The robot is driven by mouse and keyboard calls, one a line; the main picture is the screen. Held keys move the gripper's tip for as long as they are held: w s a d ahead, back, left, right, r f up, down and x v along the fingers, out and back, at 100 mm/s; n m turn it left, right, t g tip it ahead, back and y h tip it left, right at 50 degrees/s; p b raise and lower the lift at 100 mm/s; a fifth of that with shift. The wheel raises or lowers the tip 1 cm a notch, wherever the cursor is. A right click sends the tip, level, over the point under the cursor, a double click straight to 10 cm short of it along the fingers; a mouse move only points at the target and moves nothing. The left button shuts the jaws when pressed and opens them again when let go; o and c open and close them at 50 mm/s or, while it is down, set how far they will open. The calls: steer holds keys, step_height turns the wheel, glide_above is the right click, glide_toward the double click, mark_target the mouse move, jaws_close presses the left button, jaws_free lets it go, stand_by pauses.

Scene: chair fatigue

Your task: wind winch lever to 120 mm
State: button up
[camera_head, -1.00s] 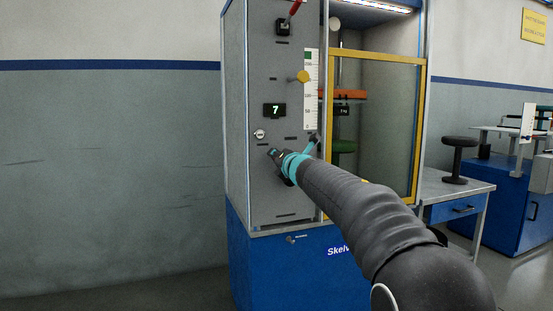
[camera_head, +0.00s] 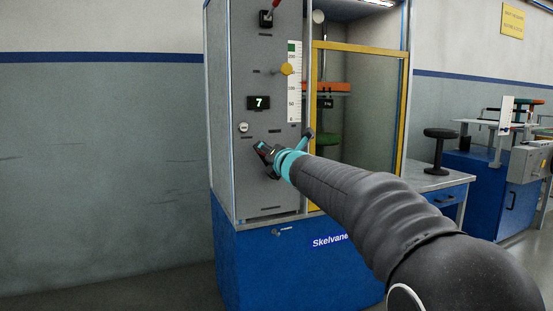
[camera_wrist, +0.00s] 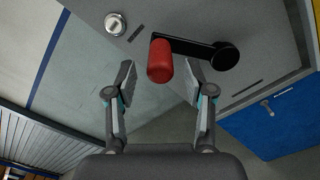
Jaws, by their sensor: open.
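The winch lever shows in the wrist view as a black crank arm (camera_wrist: 190,47) with a red grip (camera_wrist: 160,61) at its left end and a round black hub (camera_wrist: 224,56) at its right. My gripper (camera_wrist: 159,82) is open, its fingers on either side of the grip's near end. I cannot tell whether either finger touches it. In the head view my gripper (camera_head: 264,153) is at the lower part of the grey panel (camera_head: 228,180) and hides the lever. The display (camera_head: 259,102) reads 7. A vertical scale (camera_head: 294,92) stands right of it.
A yellow-framed glass door (camera_head: 360,120) is to the right. The floor at left is clear.

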steer(key=v, duration=0.7)
steer(key=shift+w, duration=0.1)
